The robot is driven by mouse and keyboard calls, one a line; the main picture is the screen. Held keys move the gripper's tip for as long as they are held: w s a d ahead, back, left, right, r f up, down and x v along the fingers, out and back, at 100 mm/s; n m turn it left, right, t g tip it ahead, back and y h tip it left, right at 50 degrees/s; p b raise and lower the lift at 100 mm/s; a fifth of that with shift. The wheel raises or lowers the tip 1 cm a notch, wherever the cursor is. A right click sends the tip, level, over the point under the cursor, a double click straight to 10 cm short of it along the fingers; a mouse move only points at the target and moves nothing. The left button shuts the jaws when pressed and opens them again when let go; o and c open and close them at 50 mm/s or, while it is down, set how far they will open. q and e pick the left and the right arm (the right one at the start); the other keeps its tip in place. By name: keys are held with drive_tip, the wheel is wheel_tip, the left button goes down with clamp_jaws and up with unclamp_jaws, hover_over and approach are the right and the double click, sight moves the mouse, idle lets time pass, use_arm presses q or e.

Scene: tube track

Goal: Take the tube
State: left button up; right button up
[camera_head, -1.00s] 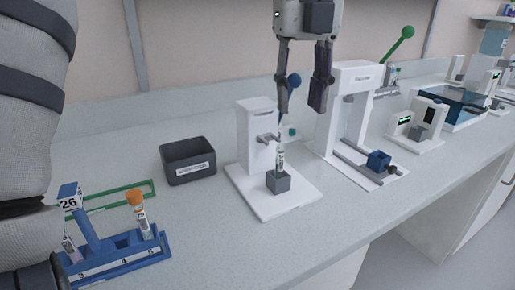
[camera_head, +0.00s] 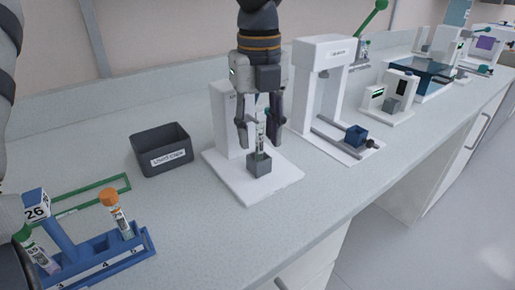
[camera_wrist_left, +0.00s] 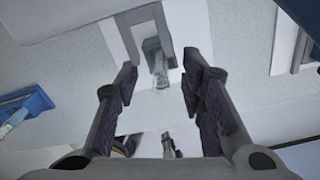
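A clear, labelled tube (camera_head: 261,139) stands upright in a small grey block (camera_head: 260,166) on the base of a white station (camera_head: 232,178). In the left wrist view the tube (camera_wrist_left: 161,66) shows in the grey holder (camera_wrist_left: 152,44). My left gripper (camera_head: 260,145) points down over it, one finger on each side. The fingers are open, with gaps to the tube in the left wrist view. The tube's top is partly hidden by the gripper in the head view. My right gripper is not in view.
A dark grey labelled bin (camera_head: 160,151) stands left of the station. A blue rack (camera_head: 100,254) at the lower left holds an orange-capped tube (camera_head: 115,210) and another tube (camera_head: 40,252). A white press with a green lever (camera_head: 321,48) stands close on the right.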

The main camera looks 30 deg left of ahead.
use_arm(q)
drive_tip(key=shift+f, duration=0.2)
clamp_jaws()
drive_tip(key=shift+r, duration=0.1)
drive_tip(key=shift+w+r, duration=0.1)
drive_tip(key=shift+r, duration=0.1)
wheel_tip(320, 180, up, 3)
drive_tip(key=shift+d+f, duration=0.1)
drive_tip(key=s+d+r, duration=0.7)
drive_tip(key=d+r, duration=0.2)
drive_tip(key=d, duration=0.2)
drive_tip(key=shift+s+d+r, duration=0.25)
drive_tip(key=shift+d+r, duration=0.1)
drive_tip(key=shift+d, duration=0.05)
